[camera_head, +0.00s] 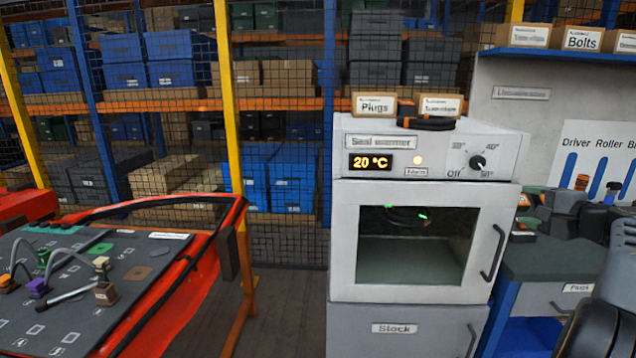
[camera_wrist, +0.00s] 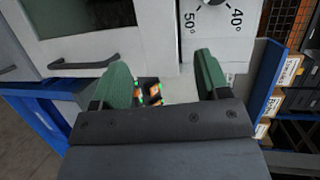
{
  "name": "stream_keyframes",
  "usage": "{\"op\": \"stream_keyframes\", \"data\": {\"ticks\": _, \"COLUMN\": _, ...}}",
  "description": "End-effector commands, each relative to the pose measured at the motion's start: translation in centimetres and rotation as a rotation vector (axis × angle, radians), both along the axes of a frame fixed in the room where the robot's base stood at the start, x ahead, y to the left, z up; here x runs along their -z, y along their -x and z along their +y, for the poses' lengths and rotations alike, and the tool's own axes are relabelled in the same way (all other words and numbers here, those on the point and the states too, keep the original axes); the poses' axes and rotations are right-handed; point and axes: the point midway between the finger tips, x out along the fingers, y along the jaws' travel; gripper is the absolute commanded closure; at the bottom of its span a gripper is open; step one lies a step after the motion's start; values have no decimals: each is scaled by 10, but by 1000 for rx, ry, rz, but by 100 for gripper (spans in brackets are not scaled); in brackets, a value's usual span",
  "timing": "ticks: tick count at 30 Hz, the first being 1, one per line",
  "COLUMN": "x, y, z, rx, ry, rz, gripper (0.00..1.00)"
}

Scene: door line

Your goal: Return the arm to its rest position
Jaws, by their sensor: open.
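My gripper (camera_wrist: 162,68) shows in the wrist view with its two green fingers spread apart. No object is clasped between them. Small dark pieces with orange and green spots show in the gap, beyond the fingers. The white seal warmer (camera_head: 343,240) stands in the middle of the head view, its door shut and its display reading 20 °C. In the wrist view the warmer's front (camera_wrist: 150,30) is close beyond the fingers, with its knob at the top and a dark handle at the left. I cannot make out my gripper in the head view.
A red-edged board (camera_head: 130,245) with cables and plugs is at the left. A workbench (camera_head: 560,258) with dark items on it stands right of the warmer. Two labelled boxes (camera_head: 374,105) sit on the warmer. Mesh fencing and shelves are behind. Bare floor (camera_head: 285,310) lies between board and warmer.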

Motion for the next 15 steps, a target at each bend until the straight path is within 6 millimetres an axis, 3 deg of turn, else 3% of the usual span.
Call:
{"op": "stream_keyframes", "data": {"ticks": 1, "x": 31, "y": 6, "z": 2, "rx": 11, "ry": 15, "rz": 99, "gripper": 31}}
{"op": "stream_keyframes", "data": {"ticks": 2, "x": 50, "y": 10, "z": 9, "rx": 7, "ry": 35, "rz": 172, "gripper": 31}}
{"op": "stream_keyframes", "data": {"ticks": 5, "x": 99, "y": 25, "z": 66, "rx": -76, "ry": 158, "rz": 428, "gripper": 31}}
{"op": "stream_keyframes", "data": {"ticks": 6, "x": 114, "y": 33, "z": 94, "rx": -128, "ry": 227, "rz": 516, "gripper": 31}}
{"op": "stream_keyframes", "data": {"ticks": 8, "x": 132, "y": 51, "z": 136, "rx": -218, "ry": 339, "rz": 635, "gripper": 31}}
{"op": "stream_keyframes", "data": {"ticks": 12, "x": 158, "y": 106, "z": 226, "rx": -465, "ry": 660, "rz": 825, "gripper": 31}}
{"op": "stream_keyframes", "data": {"ticks": 15, "x": 166, "y": 148, "z": 274, "rx": -641, "ry": 904, "rz": 876, "gripper": 31}}
